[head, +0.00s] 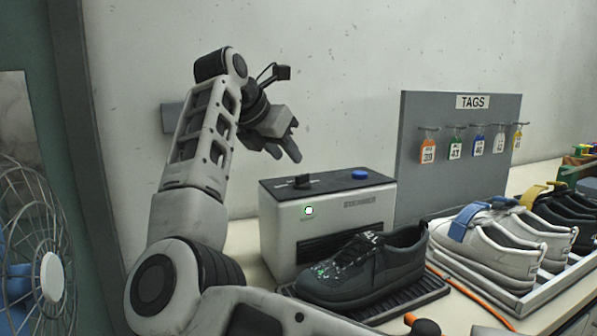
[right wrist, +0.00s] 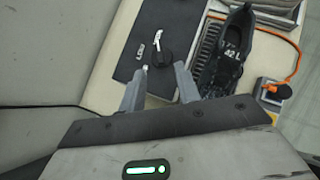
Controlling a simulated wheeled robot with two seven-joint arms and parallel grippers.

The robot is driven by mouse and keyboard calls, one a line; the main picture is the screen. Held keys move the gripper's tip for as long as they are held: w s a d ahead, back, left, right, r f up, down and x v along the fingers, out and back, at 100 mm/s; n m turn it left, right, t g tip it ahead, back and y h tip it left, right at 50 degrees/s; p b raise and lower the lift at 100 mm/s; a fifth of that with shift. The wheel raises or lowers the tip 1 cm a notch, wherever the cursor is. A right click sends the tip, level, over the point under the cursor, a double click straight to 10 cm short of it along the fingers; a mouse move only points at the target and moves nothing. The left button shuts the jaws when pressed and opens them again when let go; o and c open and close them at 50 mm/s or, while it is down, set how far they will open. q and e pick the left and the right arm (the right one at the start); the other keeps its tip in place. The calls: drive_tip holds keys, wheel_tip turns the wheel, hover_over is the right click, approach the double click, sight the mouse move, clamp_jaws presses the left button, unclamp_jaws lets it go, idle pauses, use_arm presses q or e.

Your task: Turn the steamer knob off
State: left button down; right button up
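The steamer (head: 330,220) is a pale grey box with a dark top, standing against the wall on the bench. Its black knob (head: 302,182) sits on the left part of the top; in the right wrist view the knob (right wrist: 160,56) lies just beyond the fingertips. A small round light (head: 309,210), white with a green rim, is on the steamer's front. My right gripper (head: 286,156) is open and empty, above the knob and apart from it. In the right wrist view its two fingers (right wrist: 161,76) are spread. My left gripper is not in view.
A blue button (head: 360,174) is on the steamer's right top. A black shoe (head: 365,268) rests on a dark ribbed tray in front. A tag board (head: 455,160) and a tray of shoes (head: 515,300) stand right. An orange cable (head: 470,300) crosses the bench. A fan (head: 35,250) stands left.

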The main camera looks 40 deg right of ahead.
sight(302, 174)
drive_tip(key=x, duration=0.7)
drive_tip(key=shift+w+d+f, duration=0.15)
drive_tip(key=shift+d, duration=0.05)
clamp_jaws()
